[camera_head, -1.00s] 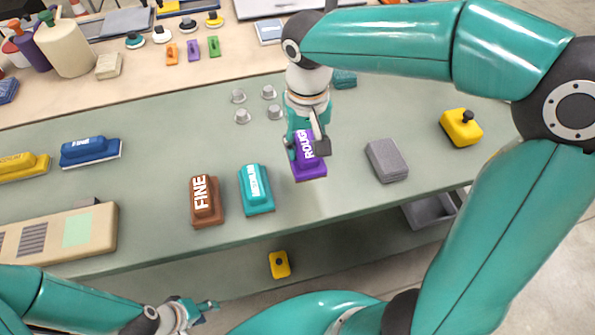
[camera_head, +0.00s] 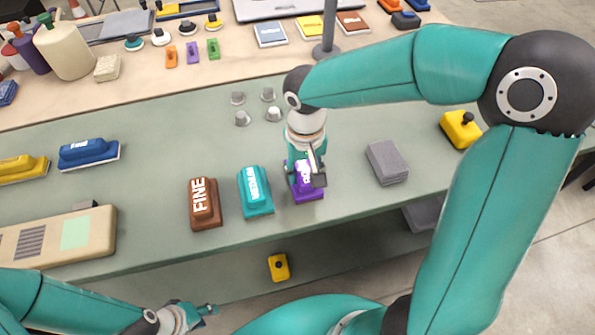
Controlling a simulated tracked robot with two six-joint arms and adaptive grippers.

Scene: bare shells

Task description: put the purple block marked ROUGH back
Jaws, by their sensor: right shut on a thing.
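The purple block marked ROUGH (camera_head: 306,196) is at the front part of the green-grey table (camera_head: 345,170), with its label partly covered by the fingers. My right gripper (camera_head: 305,177) is above it and shut on it. I cannot tell whether its base touches the table. A teal block (camera_head: 255,193) stands just to its left, with a small gap. A brown block marked FINE (camera_head: 204,204) stands left of that, so the three make a row. My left gripper (camera_head: 207,310) is low at the bottom left, apart from the blocks; its jaws are too small to read.
A grey pad stack (camera_head: 388,162) lies to the right and a yellow block with a black knob (camera_head: 460,128) beyond it. Several small grey knobs (camera_head: 242,118) stand behind the row. The table's front edge is close.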

